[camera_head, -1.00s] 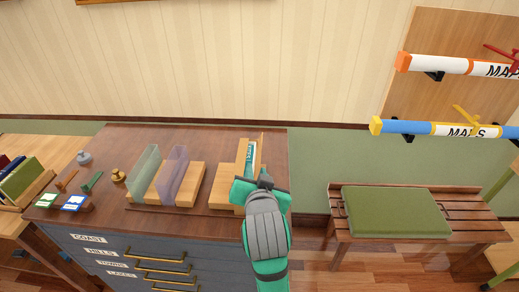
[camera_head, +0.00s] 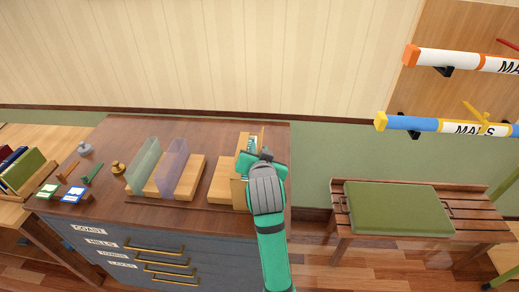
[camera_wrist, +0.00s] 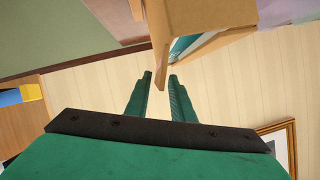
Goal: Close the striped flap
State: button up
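A light wooden holder (camera_head: 240,180) stands at the right end of the cabinet top, with a teal-and-white piece (camera_head: 249,143) in its upper part. I cannot make out a clearly striped flap; my arm hides part of the holder. In the wrist view a wooden panel (camera_wrist: 205,14) comes down from the top to a narrow end just ahead of the fingertips, with teal (camera_wrist: 188,45) showing behind it. My gripper (camera_wrist: 161,75) has its two fingers apart with a narrow gap and nothing clearly held. It also shows over the holder in the head view (camera_head: 262,156).
Two upright translucent panels (camera_head: 171,165) on wooden blocks stand left of the holder. Small stamps and cards (camera_head: 73,195) lie at the cabinet's left. A bench with a green cushion (camera_head: 397,208) and wall-mounted map tubes (camera_head: 408,124) are at the right.

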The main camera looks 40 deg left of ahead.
jog(key=shift+w+a+f, duration=0.2)
jog(key=shift+w+f, duration=0.1)
jog(key=shift+w, duration=0.4)
grip_shut()
